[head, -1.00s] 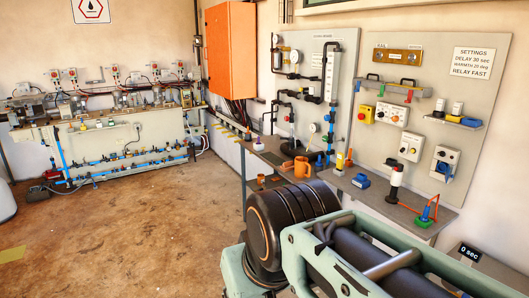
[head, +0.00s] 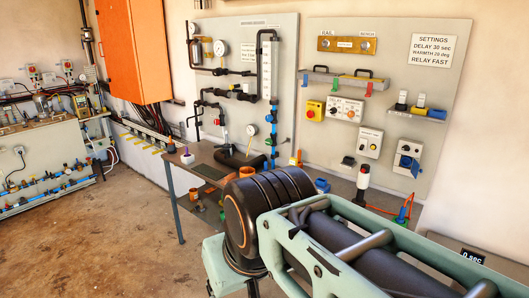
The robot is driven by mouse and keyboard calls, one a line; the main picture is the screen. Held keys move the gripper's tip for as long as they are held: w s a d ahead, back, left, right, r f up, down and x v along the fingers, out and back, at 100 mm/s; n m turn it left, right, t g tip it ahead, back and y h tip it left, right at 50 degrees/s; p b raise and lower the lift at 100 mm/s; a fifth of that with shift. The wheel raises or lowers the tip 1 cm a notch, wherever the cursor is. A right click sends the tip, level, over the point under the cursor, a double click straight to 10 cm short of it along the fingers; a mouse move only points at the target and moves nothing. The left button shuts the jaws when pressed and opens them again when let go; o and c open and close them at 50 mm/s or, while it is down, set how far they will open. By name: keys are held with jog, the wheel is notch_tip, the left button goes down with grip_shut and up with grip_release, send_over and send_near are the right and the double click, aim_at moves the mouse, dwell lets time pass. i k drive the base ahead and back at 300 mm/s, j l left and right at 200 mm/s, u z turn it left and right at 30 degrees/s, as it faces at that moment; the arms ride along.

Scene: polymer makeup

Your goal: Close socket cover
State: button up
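A white socket box (head: 409,149) with a blue cover (head: 408,163) is mounted low on the right of the grey wall panel. The blue cover seems to stand out from the box face, but it is too small to tell how far it is open. My green and black arm (head: 330,245) fills the lower right foreground, below and in front of the panel. My gripper is outside the picture. Nothing blocks the view of the socket box.
Floor at left is clear.

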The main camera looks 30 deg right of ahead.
aim_at(415, 168)
jog(key=i+z, duration=0.2)
jog(key=z, duration=0.15)
jog(key=i+z, duration=0.2)
jog(key=z, duration=0.2)
jog(key=i+j+z, duration=0.1)
jog(key=z, duration=0.25)
jog(key=i+z, duration=0.15)
jog(key=z, duration=0.25)
jog(key=i+j+z, duration=0.1)
jog(key=z, duration=0.3)
jog(key=i+j+z, duration=0.15)
jog(key=z, duration=0.25)
jog(key=i+j+z, duration=0.1)
jog(key=z, duration=0.25)
jog(key=i+j+z, duration=0.1)
jog(key=z, duration=0.25)
jog(key=i+j+z, duration=0.2)
jog(key=z, duration=0.15)
jog(key=j+z, duration=0.25)
jog(key=i+j+z, duration=0.1)
jog(key=j+z, duration=0.15)
jog(key=j, duration=0.2)
jog(key=i+l, duration=0.15)
